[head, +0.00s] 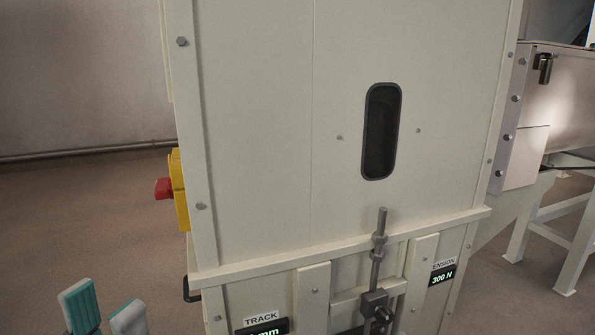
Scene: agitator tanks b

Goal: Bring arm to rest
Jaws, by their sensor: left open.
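My left gripper (104,311) shows at the bottom left corner, with two grey fingertips and teal pads. Its fingers are apart and nothing shows between them. It is to the left of the tall cream machine cabinet (260,130), apart from it in the picture. The rest of the left arm is below the frame. My right gripper is not in view.
A red knob (164,188) on a yellow box (181,190) sticks out from the cabinet's left side. A threaded rod (378,250) and a display reading 300 N (442,276) are low on its front. A metal chute (560,95) on legs stands right. The left floor looks clear.

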